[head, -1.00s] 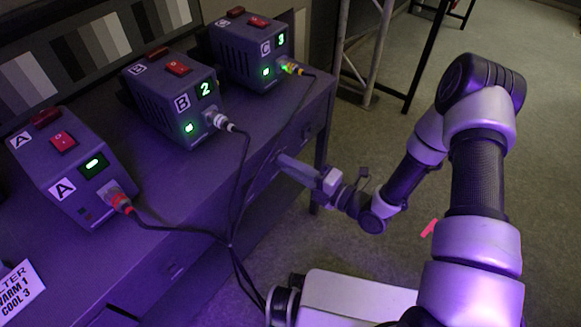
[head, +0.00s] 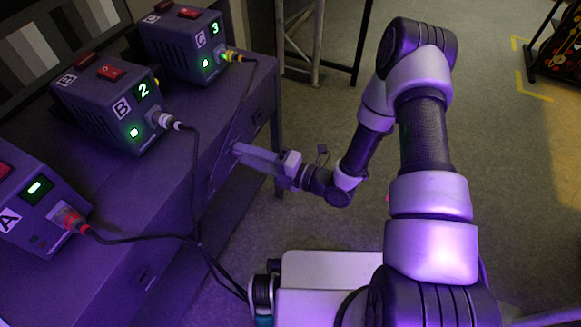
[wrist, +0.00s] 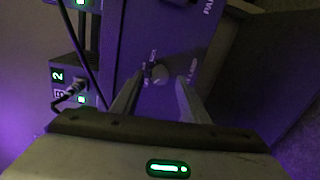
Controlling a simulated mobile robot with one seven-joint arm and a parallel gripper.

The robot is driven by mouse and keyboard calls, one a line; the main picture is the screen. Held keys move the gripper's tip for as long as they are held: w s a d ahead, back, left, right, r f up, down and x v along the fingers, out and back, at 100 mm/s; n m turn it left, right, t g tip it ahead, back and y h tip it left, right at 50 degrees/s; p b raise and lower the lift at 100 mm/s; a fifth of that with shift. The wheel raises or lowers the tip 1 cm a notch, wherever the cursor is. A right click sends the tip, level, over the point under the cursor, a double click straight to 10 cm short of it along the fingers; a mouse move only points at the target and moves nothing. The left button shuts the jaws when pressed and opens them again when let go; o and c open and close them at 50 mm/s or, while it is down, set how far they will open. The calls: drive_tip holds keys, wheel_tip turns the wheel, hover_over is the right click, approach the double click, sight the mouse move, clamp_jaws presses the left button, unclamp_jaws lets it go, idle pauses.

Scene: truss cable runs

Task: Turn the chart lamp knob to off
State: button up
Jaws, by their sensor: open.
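My gripper (wrist: 160,86) is open, with one finger on each side of the knob in the picture. I cannot tell whether the fingers touch it or how far they are from the panel. In the head view my gripper (head: 240,153) reaches the desk front near its far end, and the knob is hidden there. The knob's pointer position is too dark to read.
Boxes A (head: 38,205), B (head: 110,98) and C (head: 185,38) stand on the desk with lit green displays. Their black cables (head: 140,240) hang in front of the desk, left of my arm. A metal truss (head: 310,40) stands behind.

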drive_tip(key=p+v, duration=0.1)
drive_tip(key=v, duration=1.5)
drive_tip(key=shift+s+d+p, duration=0.2)
drive_tip(key=shift+d+p, duration=0.1)
drive_tip(key=shift+p, duration=0.1)
